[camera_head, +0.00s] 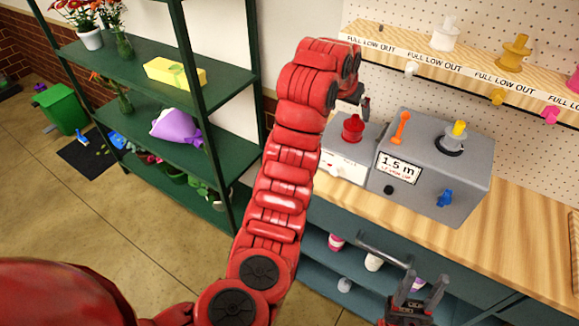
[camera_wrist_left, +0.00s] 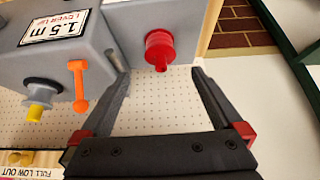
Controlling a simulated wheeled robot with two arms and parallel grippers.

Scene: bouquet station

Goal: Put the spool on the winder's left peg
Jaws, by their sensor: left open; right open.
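The winder (camera_head: 466,185) is a grey box on the wooden bench, with a 1.5 m label, an orange lever (camera_head: 400,128) and a yellow peg (camera_head: 459,128) on a black disc. A red spool (camera_head: 352,128) stands upright on the smaller grey box at its left; whether a peg is inside it is hidden. My left gripper (camera_head: 362,103) is open just above and beside the red spool. In the left wrist view the spool (camera_wrist_left: 160,52) lies between the lines of the open fingers (camera_wrist_left: 160,80), apart from both. My right gripper (camera_head: 418,290) is open and empty, low before the bench.
A wall shelf (camera_head: 395,45) above the bench holds a white spool (camera_head: 445,33) and a yellow spool (camera_head: 515,52). A blue knob (camera_head: 445,198) sticks out of the winder's front. A green rack (camera_head: 195,100) stands at left. Bare bench lies right of the winder.

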